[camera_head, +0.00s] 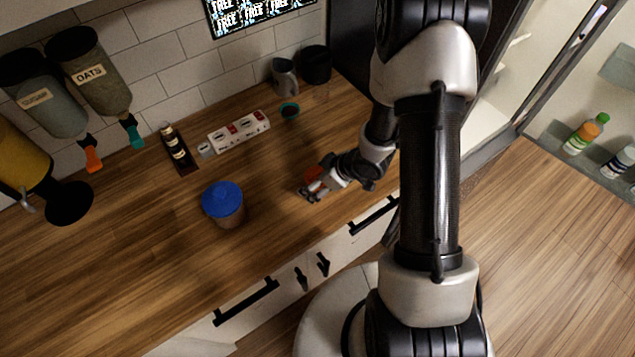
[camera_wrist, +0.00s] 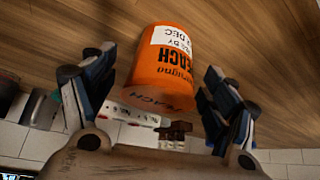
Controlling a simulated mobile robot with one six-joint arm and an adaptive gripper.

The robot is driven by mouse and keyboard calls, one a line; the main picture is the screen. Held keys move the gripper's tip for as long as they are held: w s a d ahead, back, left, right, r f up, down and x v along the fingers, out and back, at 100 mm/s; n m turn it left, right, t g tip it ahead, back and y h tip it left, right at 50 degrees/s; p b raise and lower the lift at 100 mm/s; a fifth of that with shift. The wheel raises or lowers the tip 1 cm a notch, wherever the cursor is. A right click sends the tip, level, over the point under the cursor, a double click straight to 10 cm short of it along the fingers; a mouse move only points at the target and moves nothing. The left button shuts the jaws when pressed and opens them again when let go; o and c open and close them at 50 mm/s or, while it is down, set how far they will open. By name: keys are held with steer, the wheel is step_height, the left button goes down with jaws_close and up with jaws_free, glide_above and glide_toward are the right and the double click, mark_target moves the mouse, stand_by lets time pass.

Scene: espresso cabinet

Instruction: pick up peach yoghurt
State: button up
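The peach yoghurt is an orange tub with a white date label, and it fills the middle of the wrist view (camera_wrist: 163,72). Its printed text reads upside down there. In the camera_head view it shows as a small orange-red patch (camera_head: 315,178) on the wooden counter, partly hidden by my gripper (camera_head: 308,194). In the wrist view my gripper (camera_wrist: 160,95) is open, with one finger on each side of the tub. A gap shows at the left finger; the right finger is closer, and I cannot tell whether it touches.
A blue-lidded container (camera_head: 222,199) stands left of my gripper. Behind are a white box (camera_head: 239,131), a dark tray with small bottles (camera_head: 178,150), and a grey cup (camera_head: 285,77). Dispensers (camera_head: 95,75) hang at the left. An open fridge door with bottles (camera_head: 586,133) is at the right.

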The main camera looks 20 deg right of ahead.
steer(key=c, duration=1.2)
